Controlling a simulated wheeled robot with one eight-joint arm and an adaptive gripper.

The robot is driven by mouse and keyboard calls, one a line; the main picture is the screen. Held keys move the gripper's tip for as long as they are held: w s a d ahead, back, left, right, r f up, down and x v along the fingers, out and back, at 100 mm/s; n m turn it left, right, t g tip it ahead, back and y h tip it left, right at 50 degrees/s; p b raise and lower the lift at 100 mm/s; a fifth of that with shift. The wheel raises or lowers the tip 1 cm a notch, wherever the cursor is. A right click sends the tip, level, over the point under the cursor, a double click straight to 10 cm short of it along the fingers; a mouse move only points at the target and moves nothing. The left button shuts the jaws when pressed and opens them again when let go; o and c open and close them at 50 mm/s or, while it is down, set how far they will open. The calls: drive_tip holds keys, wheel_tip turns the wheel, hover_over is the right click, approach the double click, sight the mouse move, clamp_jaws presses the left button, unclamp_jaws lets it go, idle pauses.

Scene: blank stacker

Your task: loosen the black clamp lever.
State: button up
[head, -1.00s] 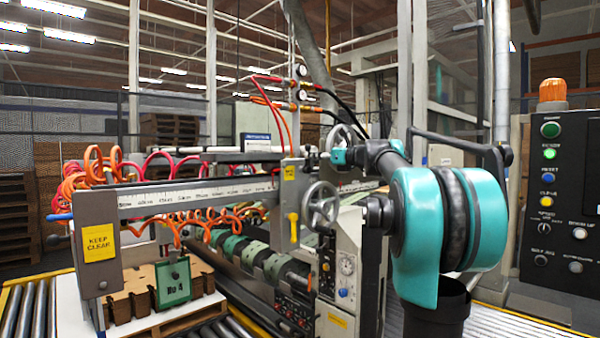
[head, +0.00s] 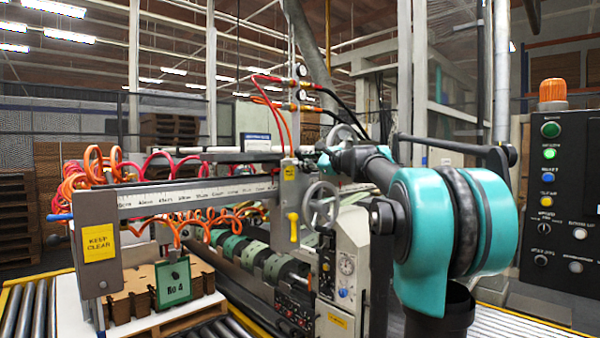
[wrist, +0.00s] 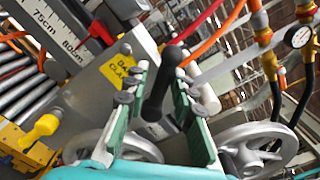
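The black clamp lever (wrist: 160,88) shows in the wrist view as a rounded black handle, rising from the grey bar beside a yellow "BAR CLAMP" label (wrist: 120,77). My gripper (wrist: 162,76) is open, with its green-padded fingers on either side of the lever in the picture. Gaps show between lever and pads; I cannot tell how deep the lever sits between them. In the head view my gripper (head: 325,161) is small at the clamp bracket on the scale bar (head: 200,193), and the lever cannot be made out there.
Handwheels (head: 321,205) stand close to my gripper, also in the wrist view (wrist: 258,150). A yellow handle (head: 292,226) hangs from the bracket. Red and orange hoses (head: 283,110) and gauges rise just behind. A control panel (head: 562,190) stands at the right.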

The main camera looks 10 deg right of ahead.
drive_tip(key=n, duration=0.1)
drive_tip(key=f+n, duration=0.1)
drive_tip(key=n, duration=0.1)
drive_tip(key=a+n, duration=0.1)
drive_tip(key=shift+s+f+n, duration=0.4)
drive_tip(key=n, duration=0.1)
drive_tip(key=f+n, duration=0.1)
drive_tip(key=n, duration=0.1)
drive_tip(key=shift+s+a+f, duration=0.1)
drive_tip(key=shift+a+f, duration=0.05)
drive_tip(key=v, duration=0.9)
